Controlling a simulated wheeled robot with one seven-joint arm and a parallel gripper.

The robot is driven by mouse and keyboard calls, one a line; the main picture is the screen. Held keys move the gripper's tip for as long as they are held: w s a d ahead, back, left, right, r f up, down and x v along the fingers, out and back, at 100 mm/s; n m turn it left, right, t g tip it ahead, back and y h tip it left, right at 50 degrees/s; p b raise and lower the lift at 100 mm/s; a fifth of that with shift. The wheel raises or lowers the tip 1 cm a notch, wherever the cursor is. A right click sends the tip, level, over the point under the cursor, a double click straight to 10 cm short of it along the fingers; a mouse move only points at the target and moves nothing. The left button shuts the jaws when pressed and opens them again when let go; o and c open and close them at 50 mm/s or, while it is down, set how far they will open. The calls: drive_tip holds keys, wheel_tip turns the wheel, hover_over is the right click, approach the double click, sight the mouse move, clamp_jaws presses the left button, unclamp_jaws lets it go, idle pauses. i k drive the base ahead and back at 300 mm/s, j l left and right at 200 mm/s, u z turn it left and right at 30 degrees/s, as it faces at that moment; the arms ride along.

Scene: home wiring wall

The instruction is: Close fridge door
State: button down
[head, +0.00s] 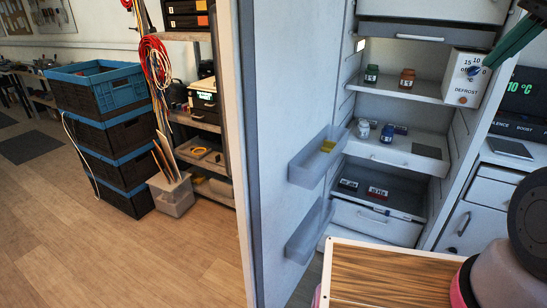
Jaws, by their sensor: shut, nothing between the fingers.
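The white fridge (435,67) stands open at the right of the head view, with its shelves and drawer showing. Its door (285,95) is swung wide out toward me, hinged on the left side of the cabinet. The door's inner face carries two grey bins (318,157), the upper holding something yellow. My gripper (487,65), dark green, reaches in from the top right corner.
Small jars (407,78) stand on the fridge shelves. A counter with drawers (468,227) is right of the fridge. Left of the door are a shelf rack with cables (155,65) and stacked crates (105,135). The wood floor (100,245) at left is clear.

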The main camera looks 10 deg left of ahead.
sight(276, 63)
drive_tip(key=j+z, duration=0.1)
drive_tip(key=j, duration=0.35)
drive_tip(key=k+j, duration=0.15)
drive_tip(key=j, duration=0.35)
drive_tip(key=k+j+z, duration=0.15)
drive_tip(key=j, duration=0.3)
drive_tip(key=j+z, duration=0.1)
drive_tip(key=j, duration=0.35)
drive_tip(key=k+j+z, duration=0.1)
drive_tip(key=j, duration=0.35)
drive_tip(key=j+z, duration=0.2)
drive_tip(key=j, duration=0.3)
drive_tip(key=k+j+z, duration=0.2)
drive_tip(key=j, duration=0.3)
drive_tip(key=j+z, duration=0.25)
drive_tip(key=j, duration=0.3)
